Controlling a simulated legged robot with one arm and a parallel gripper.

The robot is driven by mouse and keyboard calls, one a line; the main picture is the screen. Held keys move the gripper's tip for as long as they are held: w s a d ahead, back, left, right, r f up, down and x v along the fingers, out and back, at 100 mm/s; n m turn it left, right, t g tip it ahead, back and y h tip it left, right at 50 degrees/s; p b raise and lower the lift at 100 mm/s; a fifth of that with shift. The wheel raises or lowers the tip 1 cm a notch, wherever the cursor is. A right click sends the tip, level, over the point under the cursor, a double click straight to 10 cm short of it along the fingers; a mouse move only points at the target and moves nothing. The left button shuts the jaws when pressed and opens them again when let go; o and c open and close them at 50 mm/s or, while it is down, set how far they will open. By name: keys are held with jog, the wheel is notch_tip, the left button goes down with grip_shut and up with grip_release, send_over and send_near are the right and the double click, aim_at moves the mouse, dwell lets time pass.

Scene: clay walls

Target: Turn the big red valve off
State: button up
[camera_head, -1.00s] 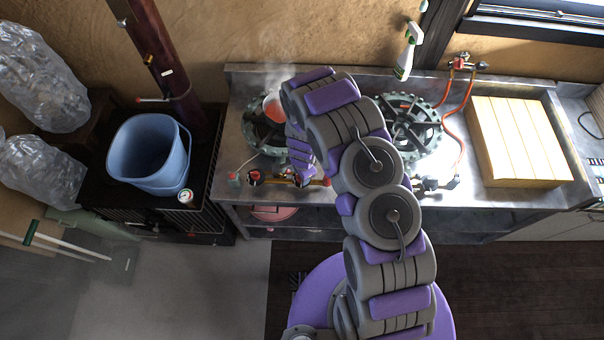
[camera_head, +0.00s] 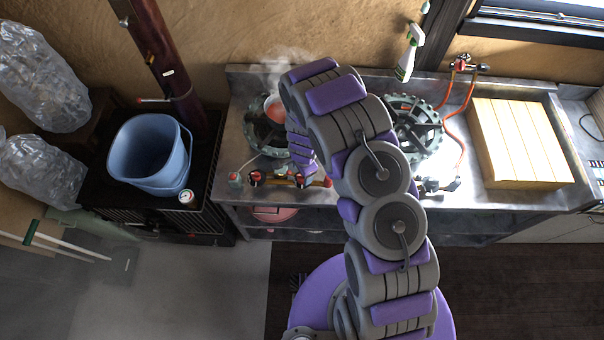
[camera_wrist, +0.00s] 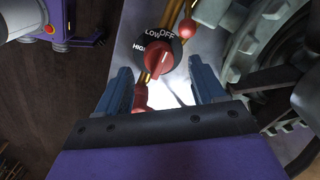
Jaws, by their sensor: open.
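A red valve knob (camera_wrist: 158,62) on a black dial marked HIGH, LOW and OFF shows in the wrist view. Its red grip is slanted, its top end towards the LOW and OFF marks; I cannot tell the exact setting. My gripper (camera_wrist: 160,88) is open, with one blue-grey finger on each side of the space below the dial. The knob lies just beyond the fingertips, roughly between their lines, and appears untouched. In the head view my arm comes down over the front of the stove, and the fingers are too small to make out.
A steaming red pot (camera_head: 273,108) sits on the left burner (camera_head: 262,135). Another red knob (camera_head: 254,179) is on the gas pipe at left. A second burner (camera_head: 418,130), a red hose (camera_head: 467,115) and a wooden block (camera_head: 520,140) are at right. A blue bucket (camera_head: 150,155) stands left.

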notch_tip(320, 180, up, 14)
jog(key=shift+s+f, duration=0.25)
jog(key=shift+s, duration=0.15)
dwell(0.6)
jog(key=s+d+r+n+g+b, duration=0.1)
jog(key=s+d+r+n+b, duration=0.5)
jog(key=s+r, duration=0.5)
jog(key=s+d+r+n+b, duration=0.1)
jog(key=s+d+n+b, duration=0.1)
jog(key=s, duration=0.5)
jog(key=s+d+r+n+g+b, duration=0.1)
jog(key=s+d+r+n+b, duration=0.1)
jog(key=s, duration=0.4)
jog(key=s+d+r+n+b, duration=0.1)
jog(key=s+d+r+b, duration=0.1)
jog(key=s+d, duration=0.2)
jog(key=s, duration=0.3)
jog(key=shift+s+r+n, duration=0.2)
jog(key=shift+s+n, duration=0.15)
jog(key=shift+n, duration=0.05)
jog(key=shift+d, duration=0.1)
dwell(1.5)
